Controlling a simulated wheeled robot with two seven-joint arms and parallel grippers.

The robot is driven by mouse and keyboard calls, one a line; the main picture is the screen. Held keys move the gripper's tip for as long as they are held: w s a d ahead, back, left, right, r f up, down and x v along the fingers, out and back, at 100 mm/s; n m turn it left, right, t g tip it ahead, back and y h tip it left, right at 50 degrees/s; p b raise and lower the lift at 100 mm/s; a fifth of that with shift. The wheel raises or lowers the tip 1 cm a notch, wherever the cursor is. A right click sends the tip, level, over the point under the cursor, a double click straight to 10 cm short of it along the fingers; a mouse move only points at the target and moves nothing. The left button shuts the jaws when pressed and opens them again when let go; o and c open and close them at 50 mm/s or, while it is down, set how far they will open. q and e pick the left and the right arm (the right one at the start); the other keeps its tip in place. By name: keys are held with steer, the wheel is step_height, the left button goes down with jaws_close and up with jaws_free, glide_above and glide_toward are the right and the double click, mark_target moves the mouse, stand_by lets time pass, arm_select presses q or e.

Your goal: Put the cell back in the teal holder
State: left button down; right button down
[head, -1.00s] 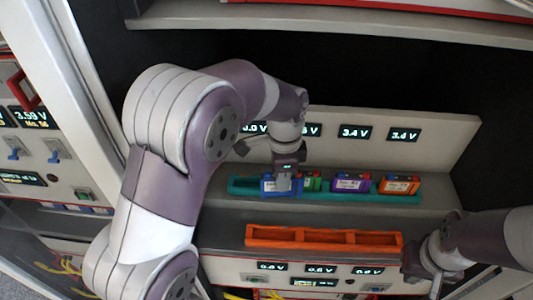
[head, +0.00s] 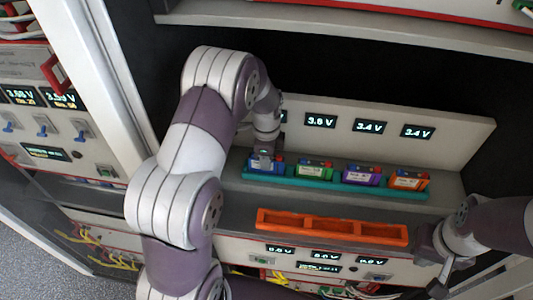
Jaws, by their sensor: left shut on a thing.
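The teal holder (head: 330,186) lies along the shelf with several cells in it. A blue cell (head: 265,167) is at its left end, upright, in or right over the leftmost slot. My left gripper (head: 264,158) is over the blue cell from above and shut on it. Whether the blue cell is fully seated is hard to tell. A green cell (head: 314,171), a purple cell (head: 361,176) and an orange cell (head: 408,180) stand in the other slots. My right gripper (head: 432,270) is at the lower right, away from the holder; its fingers are unclear.
An empty orange holder (head: 333,227) sits in front of the teal holder, on the lower ledge. A back panel with voltage displays (head: 369,126) rises behind the cells. A shelf edge (head: 350,37) overhangs above. The white cabinet post (head: 104,90) stands left of my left arm.

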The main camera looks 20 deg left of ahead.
arm_select(q)
steer(key=shift+w+f, duration=0.1)
steer(key=shift+w, duration=0.05)
steer(key=c, duration=1.3)
jaws_free()
steer(key=shift+f, duration=0.15)
steer(key=o, duration=0.4)
